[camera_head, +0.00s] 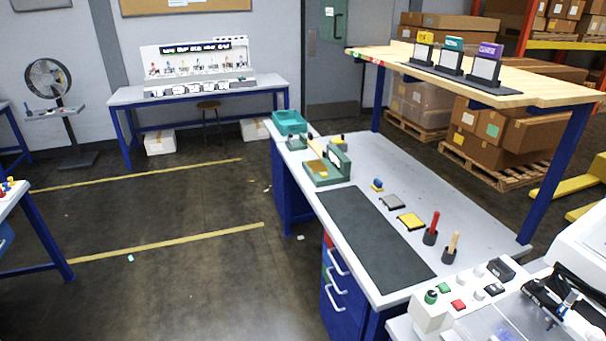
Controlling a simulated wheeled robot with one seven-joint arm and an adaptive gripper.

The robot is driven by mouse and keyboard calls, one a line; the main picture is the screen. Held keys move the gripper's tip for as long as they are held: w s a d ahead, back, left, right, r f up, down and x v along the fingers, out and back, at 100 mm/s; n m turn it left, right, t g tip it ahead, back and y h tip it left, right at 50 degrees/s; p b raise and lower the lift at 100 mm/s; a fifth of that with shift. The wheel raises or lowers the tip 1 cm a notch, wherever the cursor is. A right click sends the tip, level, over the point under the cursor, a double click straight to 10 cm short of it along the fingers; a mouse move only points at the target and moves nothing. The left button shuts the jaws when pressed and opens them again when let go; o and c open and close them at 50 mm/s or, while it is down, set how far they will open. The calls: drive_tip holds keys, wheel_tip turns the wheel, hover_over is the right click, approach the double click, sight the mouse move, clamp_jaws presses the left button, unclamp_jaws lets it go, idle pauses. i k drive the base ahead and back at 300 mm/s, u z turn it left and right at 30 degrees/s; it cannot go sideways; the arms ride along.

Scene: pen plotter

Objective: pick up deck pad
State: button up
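Two small flat square pads lie on the grey workbench (455,213), right of its dark mat (374,238). One is a grey pad (392,202); the other is a yellow pad (411,221) with a dark border, a little nearer to me. They lie flat and apart from each other. I cannot tell from the picture which is called the deck pad. My gripper does not show in this view.
A red-handled tool (433,226) and a wooden-handled tool (452,244) stand upright near the yellow pad. A green device (330,169) and a teal tray (289,122) sit farther back. A white machine (440,309) fills the lower right. Open floor (190,285) lies left.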

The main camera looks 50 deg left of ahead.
sight(377, 184)
drive_tip(key=u, duration=1.65)
